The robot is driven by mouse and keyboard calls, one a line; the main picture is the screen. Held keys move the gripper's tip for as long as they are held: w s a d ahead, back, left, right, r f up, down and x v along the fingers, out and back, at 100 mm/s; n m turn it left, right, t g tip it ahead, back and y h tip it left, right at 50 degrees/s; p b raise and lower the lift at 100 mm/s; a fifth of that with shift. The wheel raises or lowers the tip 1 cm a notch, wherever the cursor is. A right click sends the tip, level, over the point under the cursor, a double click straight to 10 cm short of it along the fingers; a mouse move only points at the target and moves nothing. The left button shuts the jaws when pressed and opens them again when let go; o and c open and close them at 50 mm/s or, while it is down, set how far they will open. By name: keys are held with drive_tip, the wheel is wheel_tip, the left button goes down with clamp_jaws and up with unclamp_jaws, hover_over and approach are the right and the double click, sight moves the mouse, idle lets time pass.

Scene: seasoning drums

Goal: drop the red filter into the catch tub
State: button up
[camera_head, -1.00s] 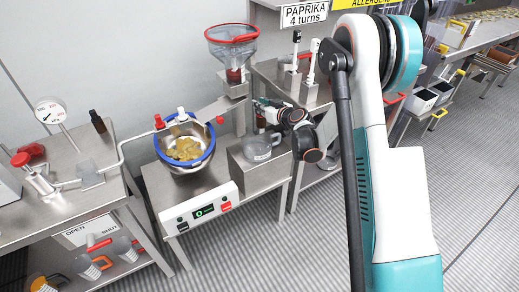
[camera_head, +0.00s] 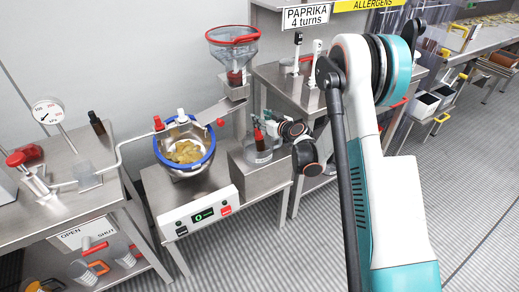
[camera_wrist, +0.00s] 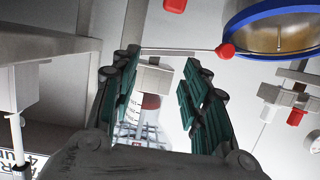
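A small red piece, apparently the red filter (camera_head: 258,135), is at the clear catch tub (camera_head: 257,155) on the low steel stand. It seems to sit inside the tub, its lower end seen through or behind the wall. My gripper (camera_head: 266,120) is just above and to the right of it. In the wrist view the two green-padded fingers of my gripper (camera_wrist: 160,98) are spread apart. The red filter (camera_wrist: 150,102) shows in the gap between them, farther off, with clear space on both sides. Parts of the tub are hidden by the gripper.
A blue-rimmed bowl (camera_head: 207,159) with yellowish contents stands left of the tub. A hopper with a red rim (camera_head: 232,36) and a sloping steel chute (camera_head: 217,110) are behind. A control box (camera_head: 203,215) is in front. A side table (camera_head: 60,195) stands left.

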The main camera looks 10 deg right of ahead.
drive_tip(key=v, duration=1.2)
idle(0.3)
drive_tip(key=s+a+r+m+g+h, duration=0.1)
drive_tip(key=s+a+r+g, duration=0.4)
drive_tip(key=s+r, duration=0.85)
drive_tip(key=s+d+r+m+g+h, duration=0.1)
drive_tip(key=s+m+h, duration=0.2)
drive_tip(key=s, duration=2)
drive_tip(key=shift+g+h, duration=0.4)
drive_tip(key=shift+h, duration=0.1)
drive_tip(key=shift+r, duration=0.1)
